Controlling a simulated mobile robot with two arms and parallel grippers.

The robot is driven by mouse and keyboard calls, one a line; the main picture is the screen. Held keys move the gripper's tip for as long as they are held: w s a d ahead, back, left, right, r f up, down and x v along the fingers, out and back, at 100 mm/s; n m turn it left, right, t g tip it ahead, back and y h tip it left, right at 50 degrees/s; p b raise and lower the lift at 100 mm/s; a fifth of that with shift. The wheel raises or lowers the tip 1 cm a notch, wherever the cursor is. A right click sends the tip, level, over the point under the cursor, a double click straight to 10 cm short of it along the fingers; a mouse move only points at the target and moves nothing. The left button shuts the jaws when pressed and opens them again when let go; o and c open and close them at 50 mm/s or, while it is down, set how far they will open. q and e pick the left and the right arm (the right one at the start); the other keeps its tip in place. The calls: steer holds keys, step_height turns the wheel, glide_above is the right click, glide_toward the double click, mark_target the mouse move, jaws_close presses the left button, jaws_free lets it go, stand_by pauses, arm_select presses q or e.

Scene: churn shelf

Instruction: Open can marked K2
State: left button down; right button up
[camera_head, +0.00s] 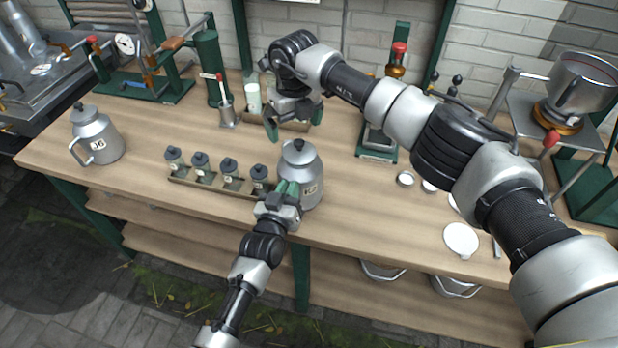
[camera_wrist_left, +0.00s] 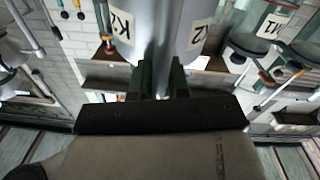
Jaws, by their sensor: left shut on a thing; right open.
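The metal can marked K2 (camera_head: 311,187) stands upright near the table's front edge, its dark-knobbed lid (camera_head: 298,146) on top. Its K2 label (camera_wrist_left: 122,25) reads clearly in the left wrist view. My left gripper (camera_head: 286,190) is at the can's front left side, shut on it, apparently at the handle; its fingers also show in the left wrist view (camera_wrist_left: 163,80). The exact grip is partly hidden. My right gripper (camera_head: 294,121) is open and empty, above and behind the can, apart from its lid.
A rack of several small dark-topped jars (camera_head: 212,185) stands left of the can. Another metal can (camera_head: 97,140) stands at the far left. A green press (camera_head: 377,145) stands behind on the right. White discs (camera_head: 461,240) lie at the right. Bare wood lies between the far can and rack.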

steer(key=s+a+f+n+y, duration=0.2)
steer(key=s+a+y, duration=0.2)
steer(key=a+y, duration=0.4)
steer(key=s+a+r+m+y, duration=0.5)
steer(key=a+r+m+y, duration=0.15)
steer(key=y, duration=0.25)
arm_select(q)
steer(key=shift+f, duration=0.1)
arm_select(e)
steer(key=w+d+r+m+t, duration=0.1)
steer(key=w+d+m+t, duration=0.1)
steer(key=d+m+t, duration=0.9)
steer(key=m+t+h, duration=0.2)
steer(key=m+h, duration=0.8)
steer(key=m, duration=1.1)
glide_toward(300, 148)
arm_select(q)
steer(key=shift+f, duration=0.1)
arm_select(e)
steer(key=shift+t, duration=0.3)
steer(key=x, duration=1)
steer(key=shift+w+a+f, duration=0.1)
steer(key=shift+w+f, duration=0.05)
steer(key=shift+f, duration=0.1)
